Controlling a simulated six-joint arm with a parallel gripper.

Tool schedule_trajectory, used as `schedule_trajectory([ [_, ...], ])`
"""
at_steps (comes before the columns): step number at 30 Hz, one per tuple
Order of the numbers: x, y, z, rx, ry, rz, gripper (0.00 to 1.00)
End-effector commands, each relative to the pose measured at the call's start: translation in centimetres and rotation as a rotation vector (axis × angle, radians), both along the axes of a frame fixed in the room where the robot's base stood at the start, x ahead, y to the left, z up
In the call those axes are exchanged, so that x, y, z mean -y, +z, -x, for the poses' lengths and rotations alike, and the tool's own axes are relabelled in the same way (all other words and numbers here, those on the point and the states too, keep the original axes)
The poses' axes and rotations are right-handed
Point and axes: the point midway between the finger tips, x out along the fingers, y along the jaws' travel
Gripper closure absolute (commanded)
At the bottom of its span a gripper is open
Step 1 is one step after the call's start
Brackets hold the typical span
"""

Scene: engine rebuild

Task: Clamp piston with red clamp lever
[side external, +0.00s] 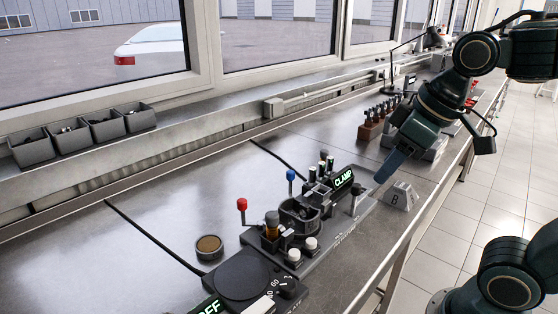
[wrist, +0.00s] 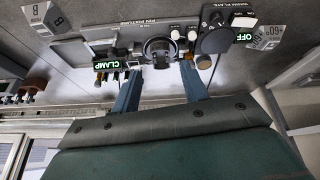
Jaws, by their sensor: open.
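The red-knobbed lever (side external: 241,204) stands upright at the left end of the pin fixture (side external: 325,245) in the side view. A blue-knobbed lever (side external: 290,175) stands farther back. A dark round cradle (side external: 299,211) sits mid-fixture and also shows in the wrist view (wrist: 160,50); I cannot clearly make out the piston in it. A lit CLAMP sign (side external: 343,179) is at the fixture's right end. My gripper (side external: 386,172) is open, above and right of the fixture, apart from both levers. Its two blue fingers (wrist: 160,72) frame the cradle in the wrist view. The red knob is not discernible there.
The warm plate (side external: 243,272), with its OFF sign (wrist: 245,36), adjoins the fixture. A round tin (side external: 209,247) lies left of it. A block marked B (side external: 401,196) stands right of the fixture. Dark bins (side external: 84,130) line the sill. The bench behind the fixture is mostly clear.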

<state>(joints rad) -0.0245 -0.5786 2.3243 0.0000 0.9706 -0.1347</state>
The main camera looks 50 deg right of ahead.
Motion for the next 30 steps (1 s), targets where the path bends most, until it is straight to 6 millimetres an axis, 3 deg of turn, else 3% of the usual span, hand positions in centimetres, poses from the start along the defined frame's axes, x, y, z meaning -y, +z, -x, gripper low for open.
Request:
schedule_trajectory([
  [6, -0.8, 2.1, -4.6, -0.065, 0.145, 0.052, 0.56],
  [15, -2.2, 3.4, -11.0, -0.15, 0.35, 0.114, 0.56],
  [23, -3.8, 3.2, -16.6, -0.22, 0.532, 0.158, 0.56],
  [30, -5.5, 1.9, -21.6, -0.282, 0.702, 0.189, 0.56],
])
